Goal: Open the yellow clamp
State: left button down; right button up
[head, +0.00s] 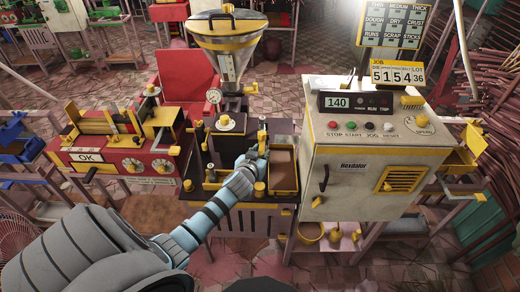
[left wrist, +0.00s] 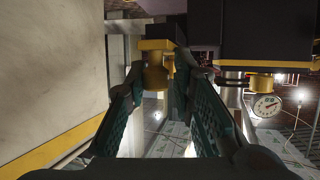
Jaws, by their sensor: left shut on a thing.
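The yellow clamp (head: 262,135) is a small upright yellow piece at the right side of the dark extruder's top, close to the white control cabinet. My left gripper (head: 261,149) reaches it from the front and partly hides it. In the left wrist view the yellow piece (left wrist: 155,68) stands between the two dark fingertips of my left gripper (left wrist: 160,78), which are shut on it. Its upper part runs up into a dark block. How far the clamp is turned cannot be told. My right gripper is not in view.
The white control cabinet (head: 365,165) stands close on the right of the gripper. A hopper (head: 226,35) with a round gauge (head: 214,96) rises behind. A yellow-rimmed tray (head: 283,189) lies beside my left arm. A red machine (head: 120,155) stands at left.

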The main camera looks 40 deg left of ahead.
pick_arm(q)
jog(key=c, duration=1.6)
grip_release()
jog(key=shift+d, duration=0.25)
jog(key=shift+o, duration=0.6)
jog(key=shift+w, duration=0.2)
jog(key=v, duration=1.2)
jog(key=shift+d, duration=0.1)
